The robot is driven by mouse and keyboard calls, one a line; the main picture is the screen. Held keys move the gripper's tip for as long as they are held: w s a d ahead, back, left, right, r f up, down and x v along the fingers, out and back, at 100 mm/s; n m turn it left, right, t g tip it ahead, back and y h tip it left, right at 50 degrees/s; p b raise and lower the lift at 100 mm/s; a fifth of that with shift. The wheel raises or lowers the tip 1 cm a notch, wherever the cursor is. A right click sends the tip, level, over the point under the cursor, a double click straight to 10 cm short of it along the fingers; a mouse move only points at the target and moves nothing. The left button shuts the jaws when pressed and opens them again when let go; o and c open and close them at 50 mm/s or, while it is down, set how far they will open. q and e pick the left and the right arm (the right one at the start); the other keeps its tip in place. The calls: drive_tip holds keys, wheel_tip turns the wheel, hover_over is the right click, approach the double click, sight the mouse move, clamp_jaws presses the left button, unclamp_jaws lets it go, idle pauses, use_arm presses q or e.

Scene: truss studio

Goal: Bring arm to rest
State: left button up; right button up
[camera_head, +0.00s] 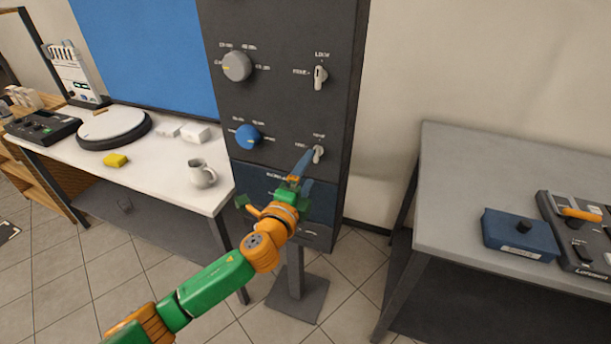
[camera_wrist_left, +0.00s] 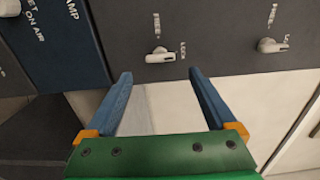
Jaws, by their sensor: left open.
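My left arm, green and orange, reaches up from the bottom left in the head view. Its left gripper (camera_head: 304,165) is in front of the dark control panel (camera_head: 285,100), beside the lower toggle switch (camera_head: 318,153). In the left wrist view the two blue fingers of the gripper (camera_wrist_left: 160,74) are spread apart with nothing between them. The lower toggle switch (camera_wrist_left: 160,55) shows just beyond the fingertips, and no contact is visible. The upper toggle switch (camera_head: 320,75) is clear of the gripper. My right gripper is not in view.
The panel also carries a grey knob (camera_head: 237,66) and a blue knob (camera_head: 248,137). A grey table (camera_head: 470,180) at right holds a blue box (camera_head: 519,235).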

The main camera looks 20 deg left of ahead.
use_arm(q)
drive_tip(key=shift+s, duration=0.95)
drive_tip(key=s+a+f+n+g+y, duration=0.1)
drive_tip(key=a+f+n+g, duration=0.15)
drive_tip(key=f, duration=0.65)
drive_tip(key=s+a+f+n+g, duration=0.1)
drive_tip(key=s+f+n+g, duration=0.15)
drive_tip(key=f, duration=0.65)
drive_tip(key=s+a+f+n+g, duration=0.1)
drive_tip(key=s+f+n+g, duration=0.1)
drive_tip(key=s+f, duration=0.45)
drive_tip(key=s+a+f+n+g, duration=0.1)
drive_tip(key=s+f+n+g, duration=0.15)
drive_tip(key=f, duration=0.65)
drive_tip(key=s+d+f+n+g, duration=0.1)
drive_tip(key=s+f, duration=0.3)
drive_tip(key=s, duration=0.6)
drive_tip(key=s+d+f+n+g, duration=0.1)
drive_tip(key=s+f+n+g, duration=0.2)
drive_tip(key=s, duration=0.8)
drive_tip(key=s+d+f+n+g, duration=0.1)
drive_tip(key=s+f+n+g, duration=0.1)
drive_tip(key=s+f, duration=0.5)
drive_tip(key=s+g, duration=0.1)
drive_tip(key=s, duration=0.2)
drive_tip(key=shift+s+d+f+n, duration=0.15)
drive_tip(key=shift+s+d+n, duration=0.1)
drive_tip(key=shift+d+n, duration=0.1)
